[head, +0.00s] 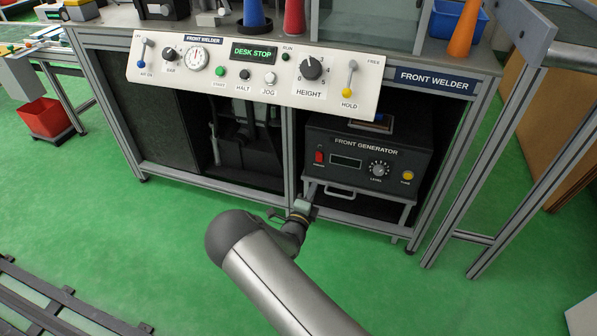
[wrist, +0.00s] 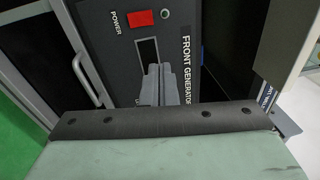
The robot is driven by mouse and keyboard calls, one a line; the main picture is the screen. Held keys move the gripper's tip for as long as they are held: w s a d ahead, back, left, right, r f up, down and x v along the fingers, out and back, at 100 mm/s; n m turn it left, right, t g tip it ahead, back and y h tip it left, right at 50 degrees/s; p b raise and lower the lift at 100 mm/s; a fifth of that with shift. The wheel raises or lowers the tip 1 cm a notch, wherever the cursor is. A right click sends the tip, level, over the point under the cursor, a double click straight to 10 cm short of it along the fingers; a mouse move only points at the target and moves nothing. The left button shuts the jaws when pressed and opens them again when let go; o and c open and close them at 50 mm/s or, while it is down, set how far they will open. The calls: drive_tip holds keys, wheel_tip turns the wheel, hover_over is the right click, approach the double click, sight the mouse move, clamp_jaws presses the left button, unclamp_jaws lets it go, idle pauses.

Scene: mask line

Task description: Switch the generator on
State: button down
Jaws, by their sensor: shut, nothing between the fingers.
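The front generator (head: 365,148) is a dark box on a shelf in the right bay of the bench. Its red power switch (head: 319,157) is at the left of its panel, beside a dark display (head: 346,161). The switch (wrist: 140,19) also shows in the wrist view, marked POWER; I cannot tell its position. My gripper (head: 311,188) is just below the panel's left end in the head view. In the wrist view its fingers (wrist: 158,84) are together and empty, covering part of the display, with the switch beyond their tips.
A level dial (head: 379,169) and a yellow button (head: 407,175) sit on the panel's right. A shelf handle (head: 342,191) runs below the generator. Bench posts frame the bay. The front welder panel (head: 220,88) overhangs above, its display reading DESK STOP. Green floor is open in front.

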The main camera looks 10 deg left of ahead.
drive_tip(key=shift+s+a+f+n+y, duration=0.1)
drive_tip(key=shift+a+f+n+y, duration=0.2)
drive_tip(key=shift+a+f+n, duration=0.25)
drive_tip(key=shift+s+a+f+n+y, duration=0.1)
drive_tip(key=shift+a+f+n+y, duration=0.2)
drive_tip(key=shift+a, duration=0.3)
drive_tip(key=shift+w, duration=0.1)
drive_tip(key=b, duration=0.5)
approach(319, 155)
drive_tip(key=w, duration=0.5)
drive_tip(key=shift+w+d+r, duration=0.1)
drive_tip(key=shift+w+d, duration=0.1)
drive_tip(key=shift+d, duration=0.2)
drive_tip(key=shift+w+r, duration=0.2)
drive_tip(key=shift+w, duration=0.45)
